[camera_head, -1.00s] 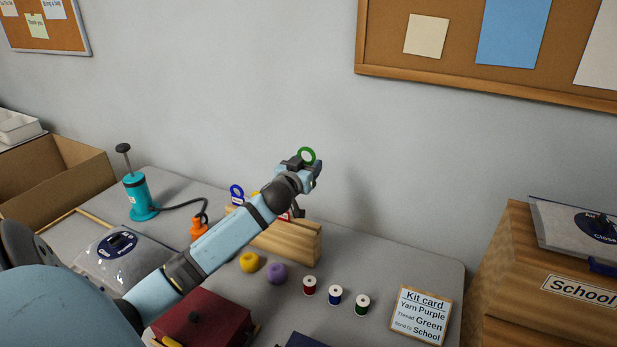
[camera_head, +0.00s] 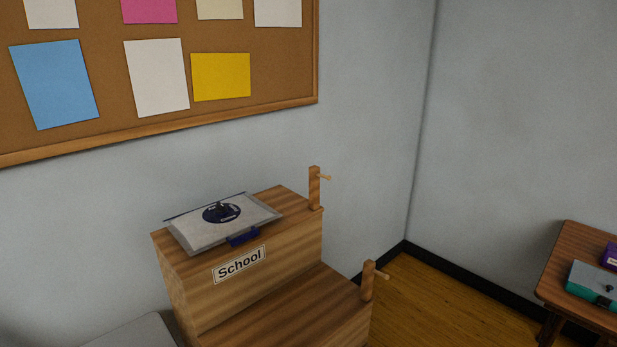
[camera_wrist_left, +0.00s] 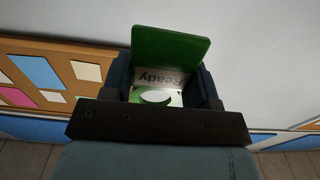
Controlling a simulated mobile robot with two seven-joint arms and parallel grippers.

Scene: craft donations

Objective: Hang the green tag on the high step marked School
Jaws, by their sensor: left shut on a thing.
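My left gripper (camera_wrist_left: 163,85) is shut on the green tag (camera_wrist_left: 170,45) in the left wrist view. The tag shows a white strip reading "Ready", seen upside down, and a ring-shaped end near the gripper body. In the head view, the high step (camera_head: 195,268) of a wooden stand carries the School label (camera_head: 239,264). A wooden post (camera_head: 314,190) with a short peg pointing right stands at the high step's right end. Neither gripper nor the tag shows in the head view now.
A brown table (camera_head: 575,245) with boxes stands at right. A corkboard (camera_head: 150,115) hangs behind.

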